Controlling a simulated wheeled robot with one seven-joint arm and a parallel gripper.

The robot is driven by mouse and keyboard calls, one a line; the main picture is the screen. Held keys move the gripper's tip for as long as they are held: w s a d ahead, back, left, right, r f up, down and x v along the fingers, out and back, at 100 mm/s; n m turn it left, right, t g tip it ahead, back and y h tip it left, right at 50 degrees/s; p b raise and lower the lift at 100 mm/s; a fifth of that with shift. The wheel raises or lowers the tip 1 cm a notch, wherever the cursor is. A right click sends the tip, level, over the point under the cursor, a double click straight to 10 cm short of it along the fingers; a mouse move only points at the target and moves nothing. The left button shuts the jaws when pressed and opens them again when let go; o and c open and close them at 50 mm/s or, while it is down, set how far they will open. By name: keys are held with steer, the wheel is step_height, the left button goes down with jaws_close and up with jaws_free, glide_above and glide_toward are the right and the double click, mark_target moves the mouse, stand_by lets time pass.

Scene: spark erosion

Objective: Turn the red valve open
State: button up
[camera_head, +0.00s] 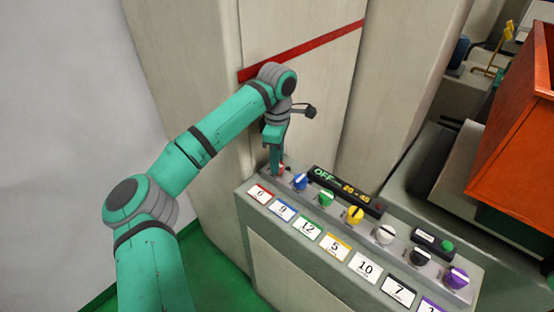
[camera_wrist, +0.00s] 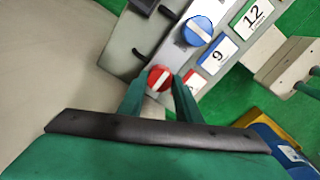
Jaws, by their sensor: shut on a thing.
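The red valve is a round red knob with a white bar (camera_wrist: 159,78). In the wrist view it sits between the two fingertips of my gripper (camera_wrist: 160,92), which is shut on it. In the head view my gripper (camera_head: 277,165) reaches down onto the left end of the panel (camera_head: 262,180), and only a sliver of the red valve (camera_head: 282,170) shows beside the fingers. The card with a 6 (camera_head: 262,194) lies in front of it.
A blue knob (camera_head: 300,181) is close to the right of my gripper. Green (camera_head: 326,198), yellow (camera_head: 355,215), white (camera_head: 385,234), black (camera_head: 420,256) and purple (camera_head: 456,278) knobs follow along the panel. A dark display reading OFF (camera_head: 340,190) stands behind them. An orange bin (camera_head: 515,150) is at the right.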

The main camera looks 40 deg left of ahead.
steer(key=n, duration=0.4)
steer(key=shift+n, duration=0.3)
steer(key=n, duration=0.4)
steer(key=shift+n, duration=0.3)
steer(key=n, duration=0.4)
steer(key=shift+n, duration=2.3)
steer(key=o, duration=1.1)
